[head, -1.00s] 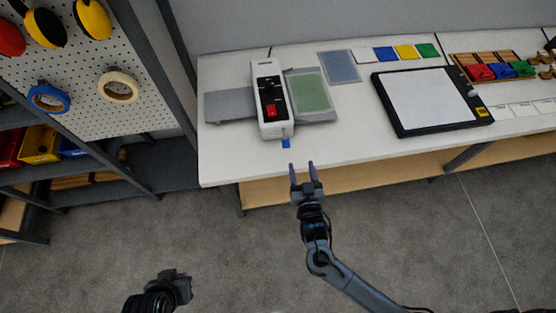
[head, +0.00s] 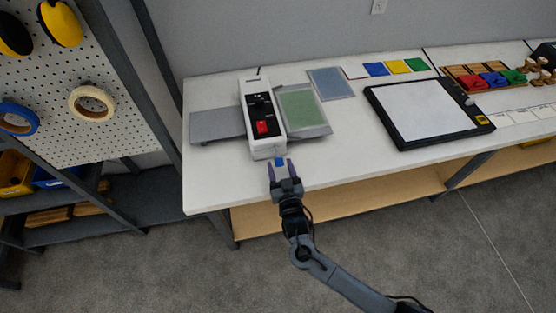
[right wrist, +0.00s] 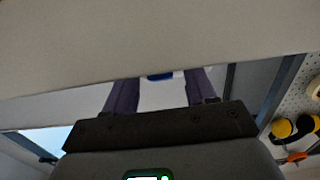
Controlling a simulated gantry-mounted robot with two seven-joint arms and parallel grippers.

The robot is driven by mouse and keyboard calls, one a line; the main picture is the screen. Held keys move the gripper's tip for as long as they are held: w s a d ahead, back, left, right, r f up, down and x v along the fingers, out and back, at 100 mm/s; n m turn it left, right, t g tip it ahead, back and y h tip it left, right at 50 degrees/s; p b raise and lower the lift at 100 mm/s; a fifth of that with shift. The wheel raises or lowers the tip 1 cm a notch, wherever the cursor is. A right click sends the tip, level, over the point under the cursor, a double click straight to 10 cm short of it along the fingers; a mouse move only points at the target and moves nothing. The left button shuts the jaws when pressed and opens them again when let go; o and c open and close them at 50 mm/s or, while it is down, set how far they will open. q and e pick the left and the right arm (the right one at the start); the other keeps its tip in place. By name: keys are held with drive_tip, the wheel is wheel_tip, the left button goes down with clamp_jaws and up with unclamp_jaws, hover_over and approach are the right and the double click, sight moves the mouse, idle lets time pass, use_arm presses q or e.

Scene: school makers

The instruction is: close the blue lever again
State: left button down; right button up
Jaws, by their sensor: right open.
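The white laminator-like machine (head: 259,88) stands on the white table with a black panel and a red switch (head: 262,128) on top. The small blue lever (head: 279,161) sticks out at its front end, near the table's front edge. My right gripper (head: 279,169) is open at the lever, its two purple fingers pointing toward the machine. In the right wrist view the blue lever (right wrist: 160,76) shows between and beyond the fingertips, partly cut off by a pale surface above. I cannot tell whether the fingers touch it. My left gripper is out of view.
Grey trays flank the machine; the right one holds a green sheet (head: 303,110). A blue-grey sheet (head: 330,83) lies behind it. A black-framed board (head: 427,107) lies to the right. The pegboard shelf (head: 95,100) stands at the left. The floor before the table is clear.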

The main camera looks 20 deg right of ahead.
sight(278, 158)
drive_tip(key=shift+w+d+b, duration=0.15)
drive_tip(key=shift+w, duration=0.8)
drive_tip(key=shift+w+d+b, duration=0.1)
drive_tip(key=shift+w+b, duration=0.05)
drive_tip(key=shift+w, duration=0.75)
clamp_jaws()
